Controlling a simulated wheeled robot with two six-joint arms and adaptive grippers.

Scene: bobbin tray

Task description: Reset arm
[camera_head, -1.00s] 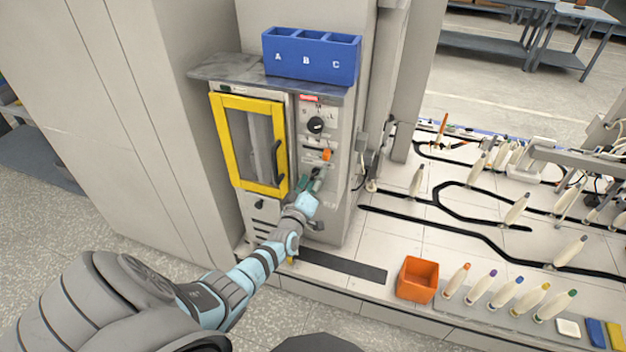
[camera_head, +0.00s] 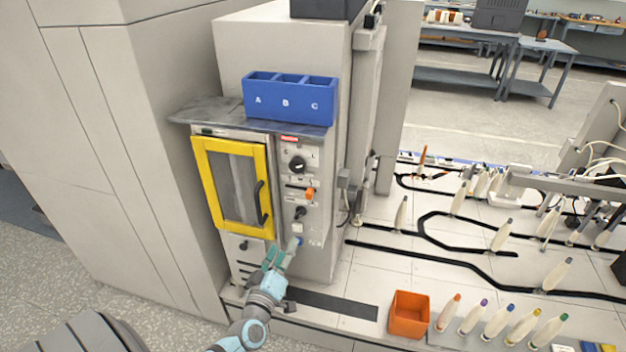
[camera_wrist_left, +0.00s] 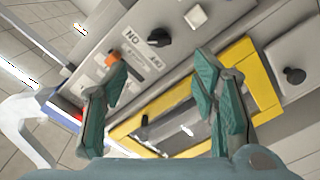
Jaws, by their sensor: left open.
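My left gripper (camera_head: 282,257) is in front of the lower part of the grey machine, below its control panel (camera_head: 300,185). In the left wrist view my left gripper (camera_wrist_left: 165,95) shows its two green fingers spread apart with nothing between them. Beyond the fingers are the yellow-framed door (camera_wrist_left: 262,80), a black knob (camera_wrist_left: 158,38) and a white button (camera_wrist_left: 196,16). In the head view the yellow door (camera_head: 262,160) is shut. My right gripper is in neither view.
A blue bin marked A, B, C (camera_head: 290,102) stands on the machine's shelf (camera_head: 190,112). An orange box (camera_head: 408,314) sits on the bench at the right, beside several bobbins with coloured tips. A black track (camera_head: 440,262) with pale bobbins runs across the bench.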

